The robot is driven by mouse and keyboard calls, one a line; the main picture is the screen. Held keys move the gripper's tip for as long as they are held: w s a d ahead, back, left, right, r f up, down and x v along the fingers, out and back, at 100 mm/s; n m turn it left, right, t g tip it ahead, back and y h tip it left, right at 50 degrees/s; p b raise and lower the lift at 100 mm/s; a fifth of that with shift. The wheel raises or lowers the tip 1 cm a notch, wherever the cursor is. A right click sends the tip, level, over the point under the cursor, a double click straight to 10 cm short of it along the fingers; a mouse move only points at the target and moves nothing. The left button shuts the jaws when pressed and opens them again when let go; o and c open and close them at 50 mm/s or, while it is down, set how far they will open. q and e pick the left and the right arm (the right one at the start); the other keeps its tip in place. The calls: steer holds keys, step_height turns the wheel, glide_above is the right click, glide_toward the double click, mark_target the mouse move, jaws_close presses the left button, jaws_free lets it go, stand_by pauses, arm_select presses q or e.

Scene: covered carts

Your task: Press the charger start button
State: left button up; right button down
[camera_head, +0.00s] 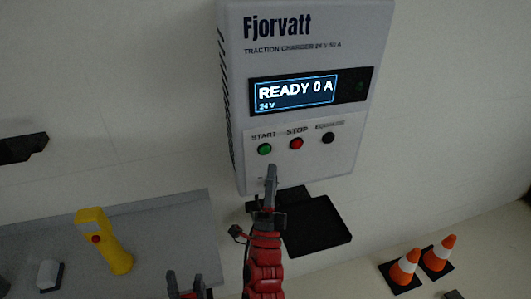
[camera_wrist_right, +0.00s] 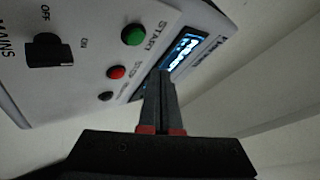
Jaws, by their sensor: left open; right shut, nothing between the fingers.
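The grey charger (camera_head: 310,60) hangs on the wall, and its display (camera_head: 295,90) reads READY 0 A, 24 V. The green start button (camera_head: 264,149) sits at the left of the button row, next to the red stop button (camera_head: 296,143). My right gripper (camera_head: 272,170) is shut and empty, its tips just below the start button in the head view. In the right wrist view the green button (camera_wrist_right: 134,36) appears up and left of the shut fingertips (camera_wrist_right: 160,75); contact does not show. My left gripper (camera_head: 185,278) is open at the bottom edge.
A mains switch (camera_wrist_right: 48,52) shows on the panel in the right wrist view. A black button (camera_head: 328,137) is right of stop. A yellow handheld device (camera_head: 104,240) is on the grey surface (camera_head: 165,225) at left. Traffic cones (camera_head: 405,267) stand at lower right.

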mark_target(265, 150)
steer(key=w+b, duration=0.1)
steer(key=w+a+b, duration=0.1)
steer(key=w, duration=0.1)
steer(key=shift+w, duration=0.3)
stand_by(0.3)
stand_by(1.6)
steer(key=shift+w+a+b, duration=0.2)
steer(key=shift+w+b, duration=0.2)
steer(key=shift+b, duration=0.3)
